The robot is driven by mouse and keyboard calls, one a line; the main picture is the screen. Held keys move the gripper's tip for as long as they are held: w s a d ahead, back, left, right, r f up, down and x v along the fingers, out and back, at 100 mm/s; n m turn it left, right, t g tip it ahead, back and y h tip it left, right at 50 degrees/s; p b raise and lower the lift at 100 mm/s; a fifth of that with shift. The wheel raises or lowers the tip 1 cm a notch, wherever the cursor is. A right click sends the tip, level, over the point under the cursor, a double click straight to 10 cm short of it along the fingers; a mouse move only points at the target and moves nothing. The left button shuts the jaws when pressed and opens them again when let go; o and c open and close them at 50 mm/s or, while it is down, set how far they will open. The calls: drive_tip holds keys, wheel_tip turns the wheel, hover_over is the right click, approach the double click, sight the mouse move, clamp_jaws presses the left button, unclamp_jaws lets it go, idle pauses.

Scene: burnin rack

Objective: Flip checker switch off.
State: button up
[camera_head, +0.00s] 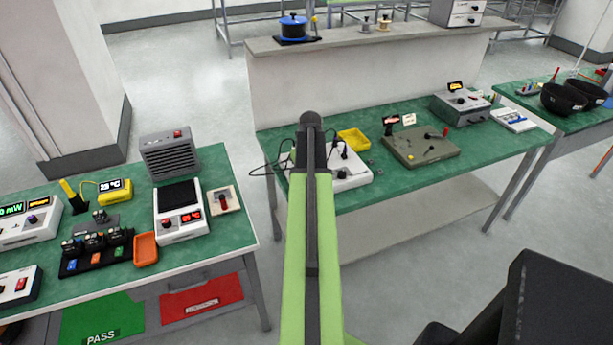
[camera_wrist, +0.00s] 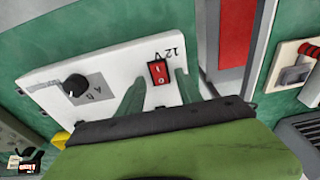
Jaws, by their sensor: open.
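The checker, as far as I can tell, is the white box (camera_wrist: 100,65) in the wrist view, with a black knob (camera_wrist: 75,86) and a "12V" label. Its red rocker switch (camera_wrist: 159,73) bears I and O marks; I cannot tell which side is pressed. My gripper (camera_wrist: 158,85) is open, its two green fingers on either side of the switch in the picture. Whether they touch the box is unclear. In the head view the white box (camera_head: 352,178) is partly hidden behind my arm, and the fingers are not clearly visible.
A yellow tray (camera_head: 354,140) lies behind the box. An olive device (camera_head: 422,146) stands to its right. On the left bench are a plate with a red switch (camera_head: 224,200), a grey vented unit (camera_head: 170,153) and an orange tray (camera_head: 146,246). A floor gap separates the benches.

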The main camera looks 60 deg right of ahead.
wheel_tip(320, 180, up, 17)
drive_tip(key=s+a+p, duration=0.1)
drive_tip(key=s+p, duration=0.1)
drive_tip(key=p, duration=1.4)
drive_tip(key=shift+a, duration=0.2)
drive_tip(key=w+a+f+n+b, duration=0.2)
drive_tip(key=w+a+f+n, duration=0.1)
drive_tip(key=w+a, duration=1.05)
drive_tip(key=w+a+f+n+b, duration=0.1)
drive_tip(key=w+a, duration=0.2)
drive_tip(key=a, duration=0.3)
drive_tip(key=w+a+n+y, duration=0.1)
drive_tip(key=w+a+n, duration=0.15)
drive_tip(key=a, duration=0.45)
drive_tip(key=w+a+f+n+b, duration=0.1)
drive_tip(key=w+a, duration=0.3)
drive_tip(key=a, duration=0.2)
drive_tip(key=s+a+f+b, duration=0.1)
drive_tip(key=s+a, duration=0.1)
drive_tip(key=a, duration=1)
drive_tip(key=s+a+f+g+b, duration=0.1)
drive_tip(key=s+a, duration=0.2)
drive_tip(key=a, duration=0.9)
drive_tip(key=shift+s+a, duration=0.15)
drive_tip(key=shift+a, duration=0.15)
